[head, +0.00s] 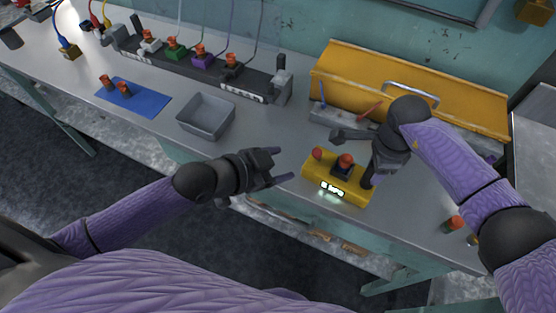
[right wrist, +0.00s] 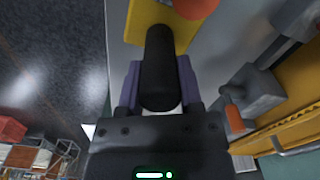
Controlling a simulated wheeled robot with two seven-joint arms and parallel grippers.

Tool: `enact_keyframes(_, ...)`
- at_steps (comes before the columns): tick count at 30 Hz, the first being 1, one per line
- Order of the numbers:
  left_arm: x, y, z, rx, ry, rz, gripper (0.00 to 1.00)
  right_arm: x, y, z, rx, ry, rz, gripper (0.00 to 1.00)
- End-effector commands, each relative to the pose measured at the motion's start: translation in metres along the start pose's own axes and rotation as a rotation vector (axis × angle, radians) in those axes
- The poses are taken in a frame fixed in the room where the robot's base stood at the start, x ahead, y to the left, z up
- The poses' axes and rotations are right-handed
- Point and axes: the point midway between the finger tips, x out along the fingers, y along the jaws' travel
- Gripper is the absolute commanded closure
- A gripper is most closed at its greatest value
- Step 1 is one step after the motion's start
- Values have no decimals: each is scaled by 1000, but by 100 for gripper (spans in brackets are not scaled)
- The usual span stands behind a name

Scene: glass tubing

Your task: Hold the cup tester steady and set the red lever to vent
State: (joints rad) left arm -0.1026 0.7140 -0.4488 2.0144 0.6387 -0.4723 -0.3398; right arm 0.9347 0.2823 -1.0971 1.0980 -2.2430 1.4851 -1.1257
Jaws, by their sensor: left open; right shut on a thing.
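The yellow cup tester (head: 350,190) lies on the grey bench near its front edge, with a lit display (head: 332,189) on its front. A red knob (head: 317,154), apparently the red lever's, is at its left end; its setting is not readable. A dark socket with an orange-red top (head: 345,160) is in the middle. My right gripper (right wrist: 160,88) is shut on the tester's black upright handle (right wrist: 159,60); the yellow body (right wrist: 150,14) is beyond it. My left gripper (head: 281,165) is open and empty, just left of the tester, fingers pointing toward it.
A grey tray (head: 206,119) and a blue mat (head: 134,97) with small orange-topped parts are to the left. A long dark rack (head: 190,68) runs along the back. Orange-topped pieces (head: 453,223) stand at right. Bench between tray and tester is clear.

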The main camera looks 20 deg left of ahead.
Motion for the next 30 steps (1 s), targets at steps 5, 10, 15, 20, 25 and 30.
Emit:
enact_keyframes(5,0,0,0,0,1,0,32,0,0,0,0,0,-1,100)
enact_keyframes(10,0,0,0,0,1,0,32,0,0,0,1,0,-1,44)
enact_keyframes(15,0,0,0,0,1,0,32,0,0,0,1,0,-1,13)
enact_keyframes(20,0,0,0,0,1,0,32,0,0,0,0,0,-1,13)
enact_keyframes(25,0,0,0,0,1,0,32,-17,-2,0,-1,0,-5,13)
enact_keyframes(30,0,0,0,0,1,-1,32,-66,-1,-1,-2,2,-7,13)
